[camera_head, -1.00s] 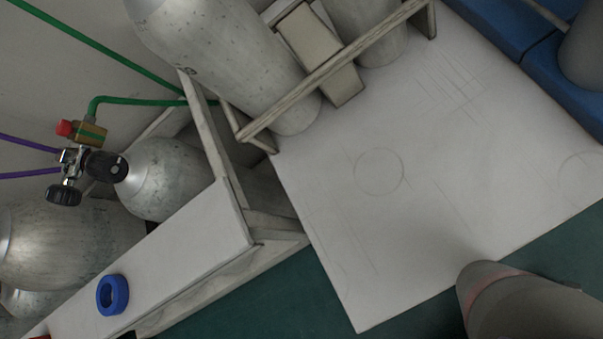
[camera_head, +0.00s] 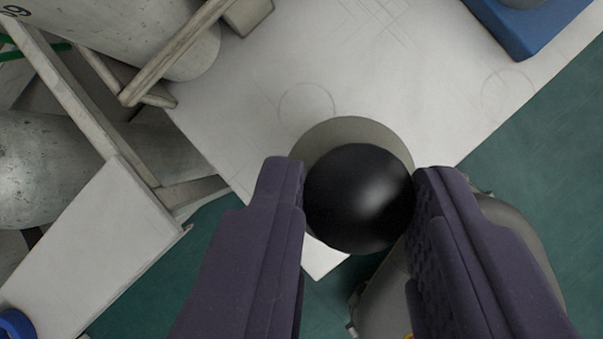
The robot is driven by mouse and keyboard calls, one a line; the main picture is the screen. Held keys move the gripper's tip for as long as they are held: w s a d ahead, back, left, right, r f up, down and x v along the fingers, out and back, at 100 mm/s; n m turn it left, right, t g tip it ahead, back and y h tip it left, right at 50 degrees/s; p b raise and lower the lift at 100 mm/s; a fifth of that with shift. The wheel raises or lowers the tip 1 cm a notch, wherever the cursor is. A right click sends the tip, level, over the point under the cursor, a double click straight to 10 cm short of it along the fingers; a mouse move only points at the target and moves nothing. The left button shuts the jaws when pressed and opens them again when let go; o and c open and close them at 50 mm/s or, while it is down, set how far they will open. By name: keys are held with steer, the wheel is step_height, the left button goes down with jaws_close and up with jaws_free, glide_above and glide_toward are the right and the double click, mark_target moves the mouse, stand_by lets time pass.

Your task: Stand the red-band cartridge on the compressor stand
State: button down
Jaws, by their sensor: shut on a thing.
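My gripper (camera_head: 358,172) has two dark purple fingers, shut on either side of a glossy black domed knob. The knob tops a cartridge (camera_head: 365,129), seen from above, whose pale grey round rim shows behind the knob. No red band shows on it in this view; its side and bottom are hidden. The cartridge overlaps the near part of a white panel (camera_head: 240,110) with drawn circles. I cannot tell whether it touches the panel, or which thing is the compressor stand.
Grey metal cylinders (camera_head: 130,30) sit behind a pale rail (camera_head: 175,55) at upper left. A white shelf (camera_head: 95,240) carries a blue ring (camera_head: 16,325) at lower left. A blue block (camera_head: 520,35) is at upper right. The drawn circle (camera_head: 307,105) beside the cartridge looks bare. Green floor (camera_head: 540,150) shows at right.

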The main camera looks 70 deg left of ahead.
steer(key=shift+f+b, duration=0.55)
steer(key=shift+f, duration=0.8)
steer(key=shift+f, duration=0.2)
steer(key=c, duration=0.8)
jaws_free()
steer(key=shift+r, duration=0.1)
